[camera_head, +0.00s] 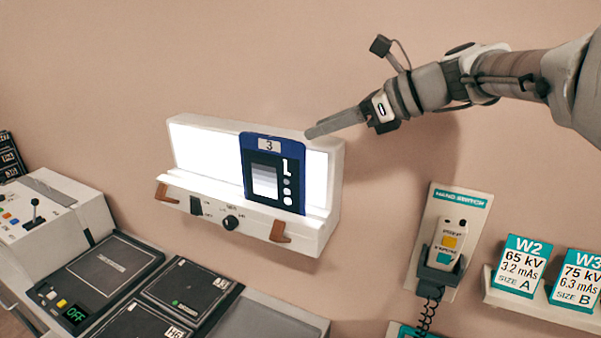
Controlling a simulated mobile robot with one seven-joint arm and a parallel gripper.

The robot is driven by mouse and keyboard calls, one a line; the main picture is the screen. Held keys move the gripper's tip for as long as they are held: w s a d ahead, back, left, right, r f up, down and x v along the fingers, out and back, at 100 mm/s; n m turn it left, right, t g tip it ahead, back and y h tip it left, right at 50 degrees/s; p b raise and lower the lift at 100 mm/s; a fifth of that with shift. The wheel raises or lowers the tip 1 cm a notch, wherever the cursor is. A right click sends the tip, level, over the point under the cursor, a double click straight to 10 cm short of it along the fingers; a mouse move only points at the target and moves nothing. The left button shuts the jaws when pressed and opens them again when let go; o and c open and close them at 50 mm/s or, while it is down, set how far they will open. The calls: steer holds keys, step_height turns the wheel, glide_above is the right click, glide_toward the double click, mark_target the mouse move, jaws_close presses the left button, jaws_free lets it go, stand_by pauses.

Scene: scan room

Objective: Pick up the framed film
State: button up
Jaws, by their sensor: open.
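The framed film (273,176) has a blue frame, a white label reading 3 at the top and a dark picture with pale shapes. It stands upright against the lit panel of a white light box (205,152) on the wall, right of the panel's middle, on the box's lower ledge. My gripper (310,132) reaches in from the upper right. Its fingertips are just right of the film's upper edge, apart from it in the picture. How far they are in front of the film is hard to tell. The finger gap is seen side-on, and nothing shows between the fingers.
Two brown clips (279,232) and a black knob (230,222) stick out from the box's front. Below left is a control desk (105,265) with dark panels. A hand switch (446,245) hangs at right, beside a shelf with cards (520,265). The wall above the box is clear.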

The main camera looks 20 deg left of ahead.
mark_target(271, 147)
steer(key=shift+w+p+x, duration=0.15)
steer(key=shift+p+x, duration=0.1)
steer(key=shift+x, duration=2)
steer(key=shift+w+p+x, duration=0.15)
steer(key=shift+p+x, duration=0.05)
steer(key=shift+x, duration=2.05)
steer(key=shift+w+p+x, duration=0.15)
steer(key=shift+p+x, duration=0.1)
steer(key=shift+x, duration=1.95)
steer(key=shift+d, duration=0.1)
jaws_close()
